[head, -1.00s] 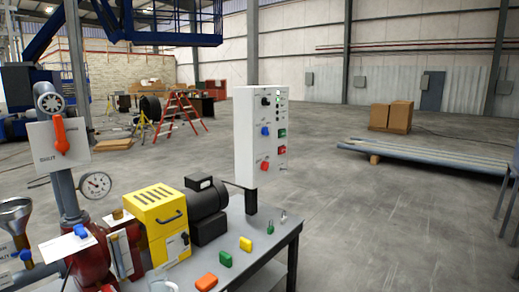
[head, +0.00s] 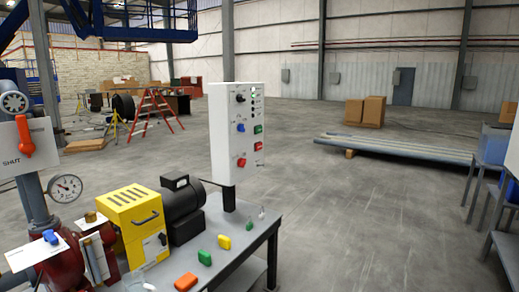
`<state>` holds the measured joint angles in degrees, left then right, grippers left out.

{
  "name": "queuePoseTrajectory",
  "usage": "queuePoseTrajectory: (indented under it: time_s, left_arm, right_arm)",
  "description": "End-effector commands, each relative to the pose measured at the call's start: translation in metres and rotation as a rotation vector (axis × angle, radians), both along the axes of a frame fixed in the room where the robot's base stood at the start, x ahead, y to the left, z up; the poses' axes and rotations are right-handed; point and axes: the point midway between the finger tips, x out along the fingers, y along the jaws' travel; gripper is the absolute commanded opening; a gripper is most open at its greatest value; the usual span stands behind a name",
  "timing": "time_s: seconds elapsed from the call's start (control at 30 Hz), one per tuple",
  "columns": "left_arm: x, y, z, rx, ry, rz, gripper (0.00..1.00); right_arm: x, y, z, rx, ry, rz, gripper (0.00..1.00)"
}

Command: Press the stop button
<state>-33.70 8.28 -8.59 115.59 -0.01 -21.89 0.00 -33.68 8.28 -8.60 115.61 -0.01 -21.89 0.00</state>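A white control box (head: 224,135) stands on a short dark post at the back of the bench in the head view. Its front carries a black knob (head: 240,98), a blue knob (head: 240,127), a red knob or button (head: 241,162), a green button (head: 258,130) and a red button (head: 258,146). The labels are too small to read, so I cannot tell which red control is the stop button. Neither of my grippers is in view.
The bench (head: 232,250) holds a yellow housing (head: 132,207), a black motor (head: 183,205), and orange, green and yellow blocks. A red-handled valve marked SHUT (head: 24,140) and a gauge (head: 66,188) stand left. Open floor lies right, before pipes (head: 400,148) and a blue bin (head: 493,144).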

Motion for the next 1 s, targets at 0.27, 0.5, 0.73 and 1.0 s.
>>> queuePoseTrajectory:
  time_s: [0.27,0.5,0.73,1.0]
  left_arm:
    - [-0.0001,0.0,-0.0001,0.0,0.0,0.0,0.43]
    - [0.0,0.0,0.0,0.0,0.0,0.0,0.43]
    - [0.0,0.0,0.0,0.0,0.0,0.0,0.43]
    - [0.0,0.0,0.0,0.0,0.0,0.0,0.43]
  right_arm:
    - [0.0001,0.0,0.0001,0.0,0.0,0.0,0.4]
    - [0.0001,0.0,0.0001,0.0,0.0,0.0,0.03]
    - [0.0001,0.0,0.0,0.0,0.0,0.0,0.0]
    - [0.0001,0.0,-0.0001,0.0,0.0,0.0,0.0]
